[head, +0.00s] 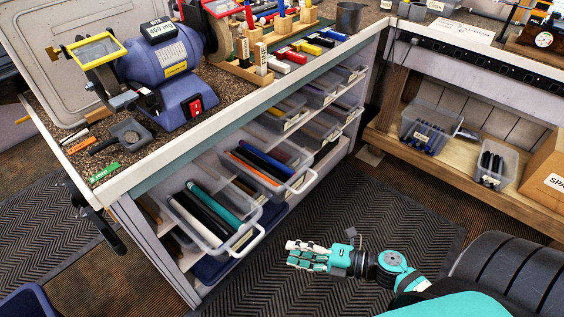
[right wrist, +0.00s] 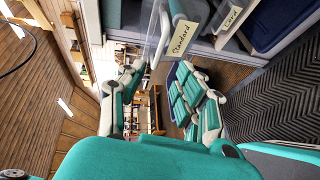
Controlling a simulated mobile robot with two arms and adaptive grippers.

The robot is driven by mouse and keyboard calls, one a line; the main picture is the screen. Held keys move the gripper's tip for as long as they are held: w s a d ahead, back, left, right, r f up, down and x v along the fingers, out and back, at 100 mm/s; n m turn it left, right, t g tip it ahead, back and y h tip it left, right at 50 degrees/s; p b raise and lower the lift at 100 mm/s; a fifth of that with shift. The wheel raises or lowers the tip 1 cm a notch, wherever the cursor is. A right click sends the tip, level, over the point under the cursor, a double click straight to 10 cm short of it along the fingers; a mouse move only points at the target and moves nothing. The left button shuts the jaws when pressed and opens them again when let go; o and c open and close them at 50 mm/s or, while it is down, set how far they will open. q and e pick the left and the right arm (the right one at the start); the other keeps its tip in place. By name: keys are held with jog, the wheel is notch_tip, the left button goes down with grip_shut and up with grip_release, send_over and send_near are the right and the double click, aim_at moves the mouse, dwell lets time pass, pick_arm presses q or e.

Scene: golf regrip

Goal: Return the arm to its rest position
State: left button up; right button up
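My right gripper (head: 292,254) is teal and white and hangs over the dark floor mat in the head view, to the right of the workbench drawers. It touches nothing there. In the right wrist view its fingers (right wrist: 160,75) stand apart with nothing between them, so it is open and empty. The teal right arm (head: 410,283) comes in from the lower right. My left arm and left gripper are not in view.
The workbench (head: 215,135) carries a blue grinder (head: 170,80). Below, a pulled-out clear bin (head: 255,243) of grips sticks out left of my right gripper. A wooden shelf (head: 400,150) with bins stands at right. The floor mat (head: 380,210) around the gripper is clear.

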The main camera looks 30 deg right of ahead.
jog(key=s+d+f+m+g+h, duration=0.1)
jog(key=s+d+f+m+h, duration=0.15)
jog(key=f+m, duration=0.4)
jog(key=s+d+f+m+h+p, duration=0.15)
jog(key=f+m+h, duration=0.25)
jog(key=f, duration=0.6)
jog(key=s+d+f+m+g+h, duration=0.1)
jog(key=d+f+m+h, duration=0.3)
jog(key=f, duration=0.5)
jog(key=s+a+f+m+g, duration=0.3)
jog(key=s+f, duration=0.4)
jog(key=s, duration=0.4)
jog(key=s+a+f+m+g, duration=0.3)
jog(key=s+f+m+g, duration=0.2)
jog(key=s, duration=0.6)
notch_tip(320, 180, down, 3)
jog(key=shift+s+a+r+m+g, duration=0.1)
jog(key=shift+s+a+m+g, duration=0.2)
jog(key=shift+m+g, duration=0.1)
jog(key=shift+o, duration=0.3)
jog(key=shift+d+h, duration=0.1)
jog(key=shift+h, duration=0.15)
